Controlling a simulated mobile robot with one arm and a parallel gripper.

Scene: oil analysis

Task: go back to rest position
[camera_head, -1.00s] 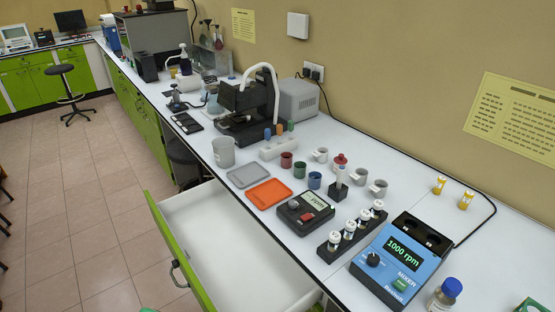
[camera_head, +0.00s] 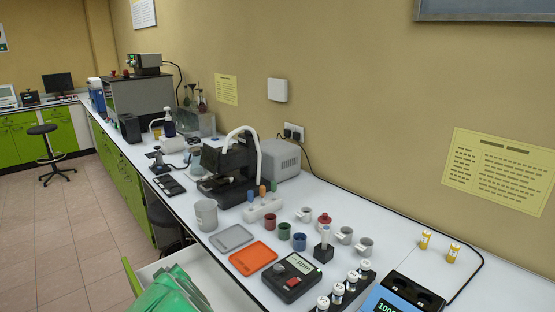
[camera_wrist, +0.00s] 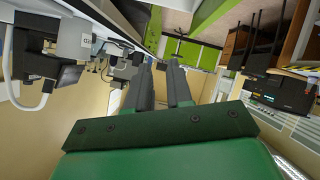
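My gripper (camera_wrist: 159,66) shows in the wrist view, with two dark fingers that stand apart and hold nothing. The wrist view is tilted, with the room at odd angles behind the fingers. In the head view, a green part of my arm shows at the lower left, in front of the open drawer. The fingers do not show clearly in the head view.
A white drawer (camera_head: 205,264) is pulled out below the bench. The bench top holds a grey tray (camera_head: 232,237), an orange tray (camera_head: 253,257), a black scale (camera_head: 292,277), several cups, vials and a blue mixer (camera_head: 397,296). Open floor (camera_head: 85,235) lies left.

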